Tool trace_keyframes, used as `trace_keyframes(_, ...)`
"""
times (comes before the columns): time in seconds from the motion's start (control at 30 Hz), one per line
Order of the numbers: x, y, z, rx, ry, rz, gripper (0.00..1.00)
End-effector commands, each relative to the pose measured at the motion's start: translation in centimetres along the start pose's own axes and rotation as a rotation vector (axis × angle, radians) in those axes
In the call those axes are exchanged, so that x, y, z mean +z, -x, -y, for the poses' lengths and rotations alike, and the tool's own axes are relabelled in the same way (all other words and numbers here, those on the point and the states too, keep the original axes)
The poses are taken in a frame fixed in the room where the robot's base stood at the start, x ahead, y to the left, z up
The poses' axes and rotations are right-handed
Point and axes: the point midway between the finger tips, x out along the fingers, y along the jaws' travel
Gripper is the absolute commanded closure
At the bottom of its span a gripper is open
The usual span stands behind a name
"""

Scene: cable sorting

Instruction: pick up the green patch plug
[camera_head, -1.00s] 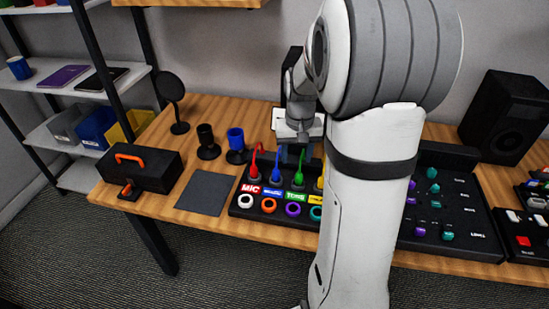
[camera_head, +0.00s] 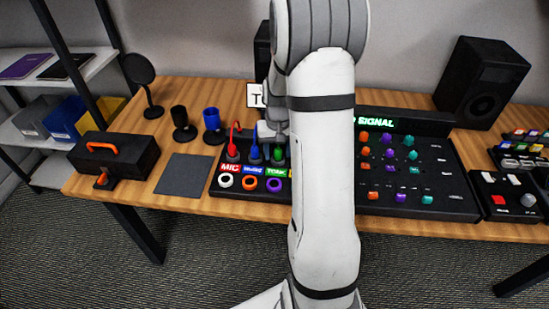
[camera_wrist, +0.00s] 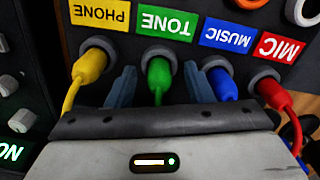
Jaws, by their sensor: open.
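The green patch plug (camera_wrist: 158,75) sits in the socket below the green TONE label (camera_wrist: 166,25) in the wrist view. It also shows in the head view (camera_head: 278,153), just left of my arm. My gripper (camera_wrist: 160,84) is open, with one blue-grey finger on each side of the green plug. I cannot tell whether either finger touches it. The yellow plug (camera_wrist: 90,64) lies outside one finger and the blue plug (camera_wrist: 221,80) close beside the other. My arm hides part of the patch panel (camera_head: 214,185) in the head view.
The red plug (camera_wrist: 272,92) stands beyond the blue one. A panel of coloured knobs (camera_head: 432,165) lies right of my arm. A speaker (camera_head: 481,83) stands at the back right.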

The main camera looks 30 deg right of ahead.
Motion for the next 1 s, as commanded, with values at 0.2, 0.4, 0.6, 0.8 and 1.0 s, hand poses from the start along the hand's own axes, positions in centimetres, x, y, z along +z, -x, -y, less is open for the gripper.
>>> trace_keyframes(0.2, -0.01, 0.06, -0.04, 0.0, -0.001, -0.001, 0.61)
trace_keyframes(0.4, -0.02, 0.07, -0.06, 0.0, -0.001, -0.001, 0.77)
trace_keyframes(0.6, -0.02, 0.08, -0.08, 0.0, -0.001, -0.001, 0.93)
trace_keyframes(0.8, -0.03, 0.09, -0.09, 0.0, -0.002, -0.001, 1.0)
trace_keyframes(1.0, -0.09, 0.79, -0.11, 0.0, -0.002, -0.004, 1.0)
